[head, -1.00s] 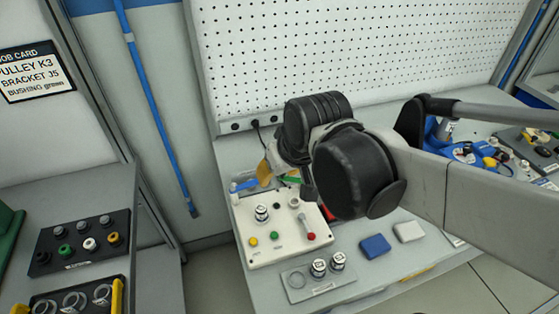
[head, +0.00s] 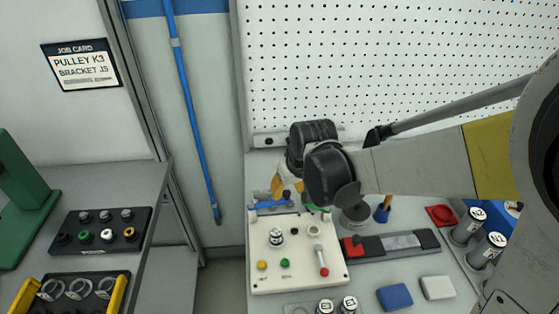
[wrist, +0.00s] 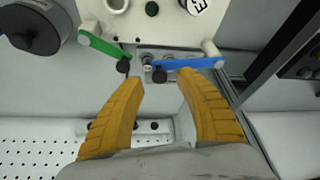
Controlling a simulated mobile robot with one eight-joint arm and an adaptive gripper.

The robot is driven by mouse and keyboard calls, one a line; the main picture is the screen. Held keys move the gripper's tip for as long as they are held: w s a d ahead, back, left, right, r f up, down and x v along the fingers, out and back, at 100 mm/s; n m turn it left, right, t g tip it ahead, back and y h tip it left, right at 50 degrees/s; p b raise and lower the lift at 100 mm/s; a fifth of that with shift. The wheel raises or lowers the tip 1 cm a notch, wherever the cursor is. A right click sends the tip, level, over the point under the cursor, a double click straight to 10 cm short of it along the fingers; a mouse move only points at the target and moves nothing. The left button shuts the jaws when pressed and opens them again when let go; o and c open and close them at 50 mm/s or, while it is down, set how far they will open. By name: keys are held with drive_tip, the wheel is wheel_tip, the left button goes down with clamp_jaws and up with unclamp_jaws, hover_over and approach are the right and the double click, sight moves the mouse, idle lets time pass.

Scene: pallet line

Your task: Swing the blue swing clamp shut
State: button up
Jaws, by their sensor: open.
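The blue swing clamp (wrist: 190,63) is a flat blue bar with a grey pivot post at its right end and a black knob near its left end in the wrist view. In the head view the blue clamp (head: 270,205) lies at the back left edge of the white fixture plate (head: 262,248). A green swing clamp (wrist: 104,46) with a black knob sits left of it in the wrist view. My gripper (wrist: 160,80) has yellow fingers spread apart and empty, with the blue clamp's knob just beyond the gap between the tips. Contact cannot be told.
The white plate carries a labelled cylinder (head: 276,237), coloured buttons and a red-tipped lever (head: 321,258). A dark grey round part (wrist: 36,28) stands at the wrist view's upper left. A pegboard (head: 390,60) rises behind the bench. Blue (head: 394,296) and white (head: 437,287) blocks lie in front.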

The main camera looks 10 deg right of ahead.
drive_tip(key=shift+x, duration=0.95)
clamp_jaws()
